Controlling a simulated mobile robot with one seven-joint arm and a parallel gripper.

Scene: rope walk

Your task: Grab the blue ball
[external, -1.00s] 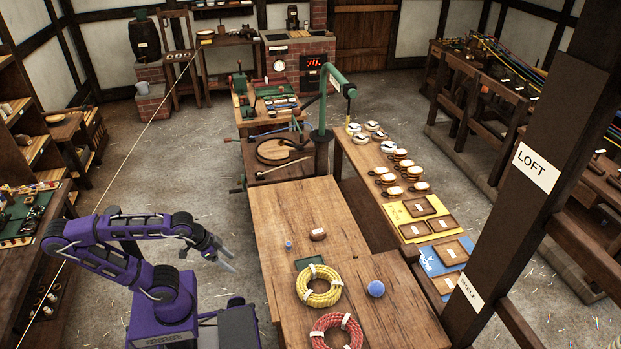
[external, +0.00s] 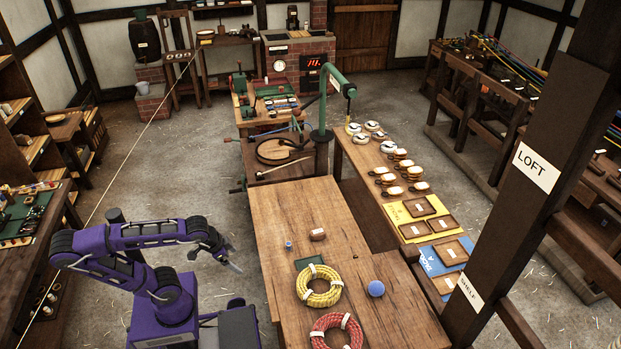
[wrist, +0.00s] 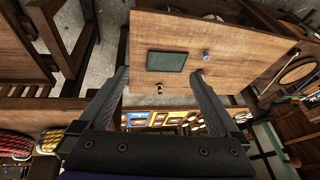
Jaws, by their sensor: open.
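The blue ball (external: 376,288) rests on the front wooden table, right of the yellow rope coil (external: 319,286). I cannot make out the ball in the wrist view. My gripper (external: 236,266) is left of the table, apart from it and well short of the ball. In the wrist view my gripper (wrist: 162,78) has its two fingers spread wide with nothing held between them.
A red rope coil (external: 337,333) lies at the table's near end. A small blue object (external: 289,245), a brown block (external: 318,234) and a dark green pad (external: 309,263) are also on the table. A dark post (external: 533,170) stands at right.

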